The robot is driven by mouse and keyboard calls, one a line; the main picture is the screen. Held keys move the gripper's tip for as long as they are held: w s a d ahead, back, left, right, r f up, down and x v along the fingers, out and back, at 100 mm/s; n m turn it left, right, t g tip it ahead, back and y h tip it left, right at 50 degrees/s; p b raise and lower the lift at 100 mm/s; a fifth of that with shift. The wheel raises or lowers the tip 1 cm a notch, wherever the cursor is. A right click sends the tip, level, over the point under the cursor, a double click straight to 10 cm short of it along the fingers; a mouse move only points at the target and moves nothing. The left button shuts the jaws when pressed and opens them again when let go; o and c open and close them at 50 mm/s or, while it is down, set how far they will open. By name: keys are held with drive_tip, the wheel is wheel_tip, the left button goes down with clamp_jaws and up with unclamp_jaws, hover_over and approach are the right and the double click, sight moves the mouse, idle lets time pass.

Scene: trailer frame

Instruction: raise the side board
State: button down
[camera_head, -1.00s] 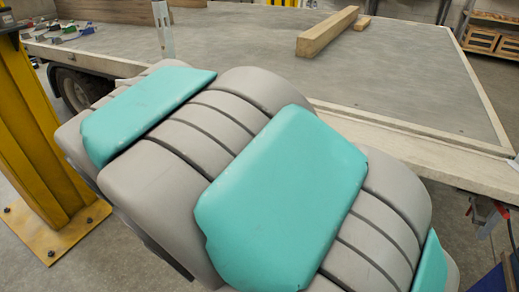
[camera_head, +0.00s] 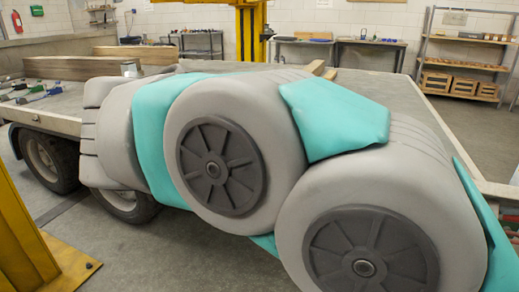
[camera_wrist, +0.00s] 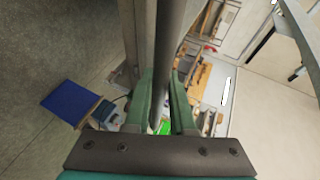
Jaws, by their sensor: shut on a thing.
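In the wrist view my gripper (camera_wrist: 168,92) has its two green fingers on either side of a long dark edge (camera_wrist: 169,40), which runs away up the picture. It looks like the rim of the side board, and the fingers are shut on it. A pale strip runs alongside it on the left. In the head view my grey and teal arm covers the middle, and my gripper and the part it holds are hidden behind it. The trailer bed (camera_head: 433,112) shows behind the arm.
Long timbers (camera_head: 90,67) lie on the bed at the back left, with small tools (camera_head: 28,92) near its left end. A yellow post (camera_head: 22,235) stands close at the left. A shelf (camera_head: 465,60) with wooden crates stands at the far right. A blue panel (camera_wrist: 70,100) shows in the wrist view.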

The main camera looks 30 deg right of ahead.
drive_tip(key=c, duration=0.8)
unclamp_jaws()
drive_tip(key=shift+o, duration=0.2)
drive_tip(key=shift+a, duration=0.1)
